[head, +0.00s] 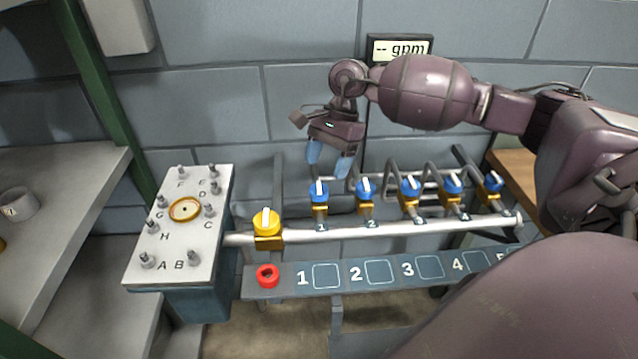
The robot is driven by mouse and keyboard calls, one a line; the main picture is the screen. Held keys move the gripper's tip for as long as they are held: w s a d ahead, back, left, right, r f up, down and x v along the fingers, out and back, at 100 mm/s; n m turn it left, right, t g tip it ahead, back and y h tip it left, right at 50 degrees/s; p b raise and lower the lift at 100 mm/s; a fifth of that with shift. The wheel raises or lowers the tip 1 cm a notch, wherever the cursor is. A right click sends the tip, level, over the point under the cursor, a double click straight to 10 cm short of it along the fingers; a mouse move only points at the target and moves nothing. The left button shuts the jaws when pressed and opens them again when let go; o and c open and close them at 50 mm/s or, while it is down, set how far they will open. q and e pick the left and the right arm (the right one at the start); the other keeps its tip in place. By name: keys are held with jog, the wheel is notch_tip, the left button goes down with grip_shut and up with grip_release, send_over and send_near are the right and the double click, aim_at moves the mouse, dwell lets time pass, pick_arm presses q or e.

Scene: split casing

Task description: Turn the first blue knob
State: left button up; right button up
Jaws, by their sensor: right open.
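The first blue knob (319,191) sits on the pipe at the left end of a row of blue knobs, above the number 1. It has a white stripe on top that points roughly away from me. My right gripper (328,161) hangs just above and behind this knob with its blue fingertips pointing down. The gripper is open, with a gap between the fingers and nothing in it. The fingertips look apart from the knob. My left gripper is not in view.
More blue knobs (366,188) follow to the right. A yellow knob (266,222) is at the left. A lettered box (207,237) stands left. A gpm display (400,48) hangs on the wall.

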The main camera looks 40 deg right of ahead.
aim_at(320, 185)
jog(key=x, duration=0.5)
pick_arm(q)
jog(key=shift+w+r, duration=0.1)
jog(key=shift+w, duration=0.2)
pick_arm(e)
jog(key=shift+a+f, duration=0.2)
jog(key=shift+f, duration=0.2)
jog(key=c, duration=0.9)
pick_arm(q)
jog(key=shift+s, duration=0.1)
